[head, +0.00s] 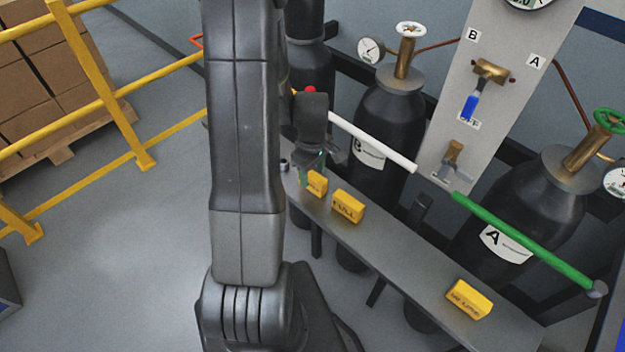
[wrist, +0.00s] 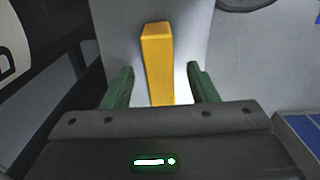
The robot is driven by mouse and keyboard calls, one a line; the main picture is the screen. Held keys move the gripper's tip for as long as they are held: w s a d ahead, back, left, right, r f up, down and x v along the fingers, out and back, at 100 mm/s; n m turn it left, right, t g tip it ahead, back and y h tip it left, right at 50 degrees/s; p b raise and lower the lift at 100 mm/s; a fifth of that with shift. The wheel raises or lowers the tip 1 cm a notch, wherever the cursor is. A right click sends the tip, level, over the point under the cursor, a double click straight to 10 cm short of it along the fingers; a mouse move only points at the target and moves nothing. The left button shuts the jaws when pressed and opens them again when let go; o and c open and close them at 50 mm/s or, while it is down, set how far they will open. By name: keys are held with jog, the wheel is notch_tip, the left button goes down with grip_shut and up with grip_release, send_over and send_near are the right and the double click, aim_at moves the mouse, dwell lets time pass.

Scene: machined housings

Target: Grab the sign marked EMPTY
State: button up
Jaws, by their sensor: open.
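My gripper (head: 313,168) is open above the far left end of a grey shelf, right over a small yellow sign (head: 317,184). That sign's lettering is too small and partly covered to read. In the wrist view a yellow block (wrist: 158,62) stands between my two green fingers (wrist: 159,78), with a gap on each side; no lettering shows on it there. A second yellow sign (head: 348,206), marked FULL, lies just to the right on the shelf. A third yellow sign (head: 469,299), seemingly marked IN USE, lies near the shelf's right end.
The grey shelf (head: 400,258) runs in front of dark gas cylinders, including cylinder A (head: 500,215) and another (head: 385,120). A white bar (head: 372,141) and a green bar (head: 525,241) run above the shelf. Yellow railings (head: 100,92) stand at left.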

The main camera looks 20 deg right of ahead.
aim_at(313, 174)
jog(key=shift+f, duration=1.6)
jog(key=shift+c, duration=0.2)
jog(key=c, duration=1)
jog(key=shift+c, duration=0.3)
jog(key=shift+r, duration=0.15)
